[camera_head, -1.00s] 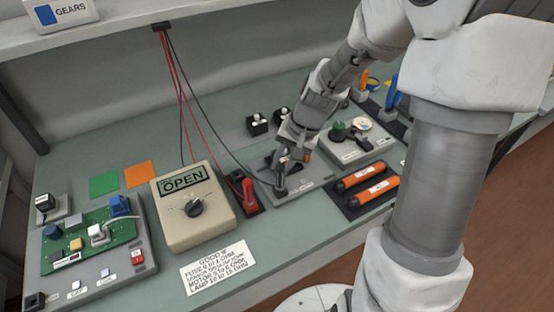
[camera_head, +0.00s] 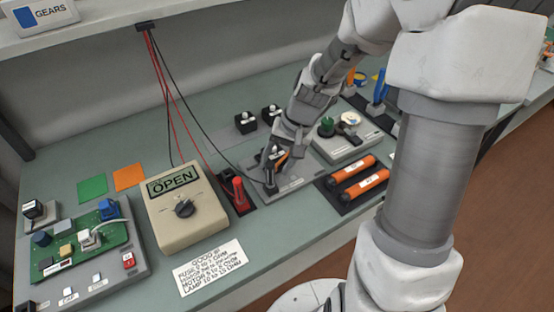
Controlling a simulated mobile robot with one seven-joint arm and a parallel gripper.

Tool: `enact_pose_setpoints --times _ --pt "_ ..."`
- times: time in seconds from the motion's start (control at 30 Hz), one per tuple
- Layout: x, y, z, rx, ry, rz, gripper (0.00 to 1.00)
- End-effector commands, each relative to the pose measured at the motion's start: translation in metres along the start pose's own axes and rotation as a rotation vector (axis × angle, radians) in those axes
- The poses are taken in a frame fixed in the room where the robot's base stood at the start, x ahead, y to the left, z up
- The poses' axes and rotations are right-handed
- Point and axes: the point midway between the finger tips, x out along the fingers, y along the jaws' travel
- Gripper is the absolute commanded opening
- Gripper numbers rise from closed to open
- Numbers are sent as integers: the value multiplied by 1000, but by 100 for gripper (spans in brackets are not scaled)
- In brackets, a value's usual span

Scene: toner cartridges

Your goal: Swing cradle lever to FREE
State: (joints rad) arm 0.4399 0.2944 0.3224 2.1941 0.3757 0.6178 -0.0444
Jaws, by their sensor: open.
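The cradle is a grey plate (camera_head: 297,184) on the bench, right of the meter. A dark upright post (camera_head: 270,183), which looks like its lever, stands at the plate's left front. A small orange part shows beside my gripper. My gripper (camera_head: 273,162) is open, pointing down over the cradle with its fingers at the top of the dark post. I cannot tell whether they touch it. My gripper and wrist hide much of the cradle's back, and its markings are too small to read.
The beige meter (camera_head: 183,210) reads OPEN; red and black probes (camera_head: 239,193) stand close left of the cradle. Two orange cartridges (camera_head: 360,179) lie right on a dark mat. Black blocks (camera_head: 246,122) stand behind my gripper.

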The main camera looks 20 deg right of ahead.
Motion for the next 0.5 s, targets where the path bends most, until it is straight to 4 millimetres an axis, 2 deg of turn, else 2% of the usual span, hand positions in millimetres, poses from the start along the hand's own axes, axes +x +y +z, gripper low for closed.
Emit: enact_pose_setpoints --times 0.17,0.27,0.5 --pt "-12 0 0 0 1 0 57" --pt "-30 -1 -1 0 4 0 57" --pt "-89 -1 -1 0 6 0 57"
